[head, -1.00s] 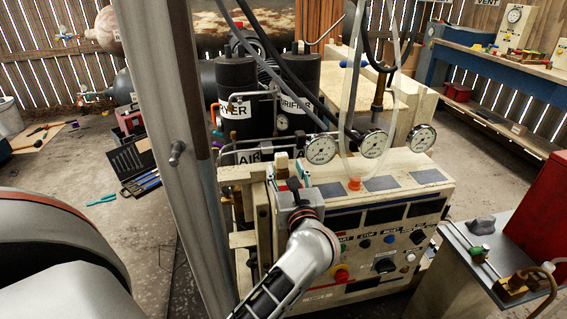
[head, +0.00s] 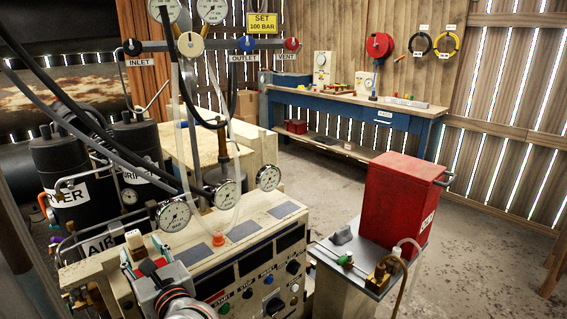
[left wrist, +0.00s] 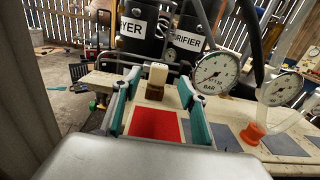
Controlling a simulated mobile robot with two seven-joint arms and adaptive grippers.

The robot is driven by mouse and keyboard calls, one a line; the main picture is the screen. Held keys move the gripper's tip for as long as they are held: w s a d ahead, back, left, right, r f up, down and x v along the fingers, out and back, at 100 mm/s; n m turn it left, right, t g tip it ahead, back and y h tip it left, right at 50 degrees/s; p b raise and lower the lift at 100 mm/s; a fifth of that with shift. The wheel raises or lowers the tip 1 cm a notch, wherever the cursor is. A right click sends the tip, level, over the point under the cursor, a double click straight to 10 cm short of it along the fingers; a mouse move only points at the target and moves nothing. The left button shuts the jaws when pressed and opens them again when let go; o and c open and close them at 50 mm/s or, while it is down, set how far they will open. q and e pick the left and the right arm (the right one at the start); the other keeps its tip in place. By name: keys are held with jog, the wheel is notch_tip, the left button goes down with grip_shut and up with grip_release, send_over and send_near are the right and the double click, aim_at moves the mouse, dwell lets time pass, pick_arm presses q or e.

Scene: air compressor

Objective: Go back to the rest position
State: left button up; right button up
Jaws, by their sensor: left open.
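My left gripper (head: 142,252) is over the left end of the cream compressor panel (head: 228,240), low in the head view. In the left wrist view its two teal fingers (left wrist: 158,82) stand wide apart. A cream block on a brown base (left wrist: 157,80) shows between the fingertips; no finger visibly touches it. A red patch (left wrist: 155,124) shows on the panel between the fingers. The same cream block (head: 133,240) shows just past the gripper in the head view. My right gripper is in neither view.
Gauges (head: 222,193) and hoses rise behind the panel. Dark cylinders (head: 72,180) stand at the left. A red box (head: 400,205) stands on a grey stand at the right. A blue workbench (head: 350,112) is at the back. Open floor lies between.

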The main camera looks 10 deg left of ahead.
pick_arm(q)
jog(key=s+d+r+m+t+h+p, duration=0.1)
jog(key=s+d+r+m+t+p, duration=0.35)
jog(key=r+m+t, duration=0.65)
jog(key=s+d+f+m+g+h+p, duration=0.1)
jog(key=d+f+m+h, duration=0.5)
jog(key=m, duration=0.5)
jog(key=s+d+f+m+h, duration=0.1)
jog(key=d+f+m+h, duration=0.5)
jog(key=m, duration=0.5)
jog(key=s+d+f+m+g+h+p, duration=0.1)
jog(key=s+d+f+m+g+h, duration=0.15)
jog(key=s+f+m, duration=0.35)
jog(key=s+d+f+m+g+h+p, duration=0.1)
jog(key=s+d+f+m+g+h, duration=0.1)
jog(key=f+m+g, duration=0.45)
jog(key=s+a+f+m+g, duration=0.1)
jog(key=s+f+m, duration=0.1)
jog(key=s+f, duration=0.3)
jog(key=s+a+f+m+g+y, duration=0.1)
jog(key=s+f+m, duration=0.1)
jog(key=s+f, duration=0.4)
notch_tip(320, 180, down, 3)
jog(key=shift+a+r+m+p, duration=0.1)
jog(key=shift+a+m+p, duration=0.25)
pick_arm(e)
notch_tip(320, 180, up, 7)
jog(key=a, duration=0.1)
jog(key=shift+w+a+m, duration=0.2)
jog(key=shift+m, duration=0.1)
